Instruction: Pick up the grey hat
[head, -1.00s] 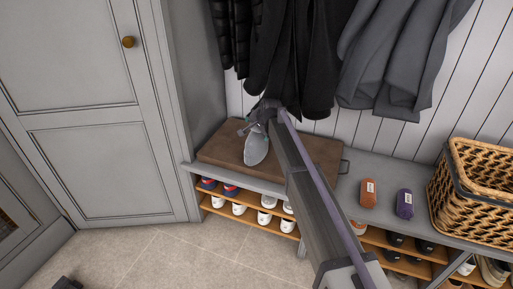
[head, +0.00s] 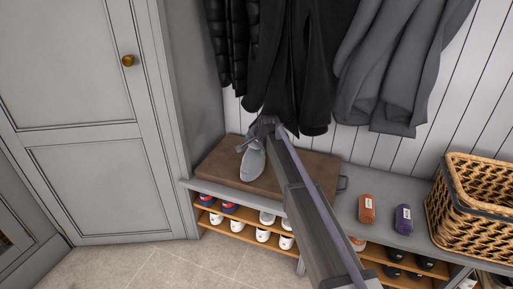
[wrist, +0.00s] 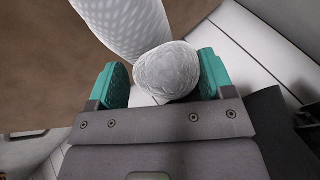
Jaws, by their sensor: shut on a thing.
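The grey hat (head: 252,163) shows in the head view over the brown case on the bench, hanging or lying below my gripper (head: 264,128). In the wrist view its long pale knitted body (wrist: 125,25) runs up and left, and a round bobble (wrist: 167,72) sits between the teal fingers of my gripper (wrist: 165,82). My gripper is shut on the hat at this bobble. I cannot tell whether the hat touches the case. My arm hides part of the case.
The brown case (head: 215,168) lies on the grey bench (head: 385,228). Dark coats (head: 300,70) hang close behind my gripper. An orange roll (head: 367,208), a purple roll (head: 403,219) and a wicker basket (head: 475,205) stand at right. Shoes (head: 237,225) fill shelves below.

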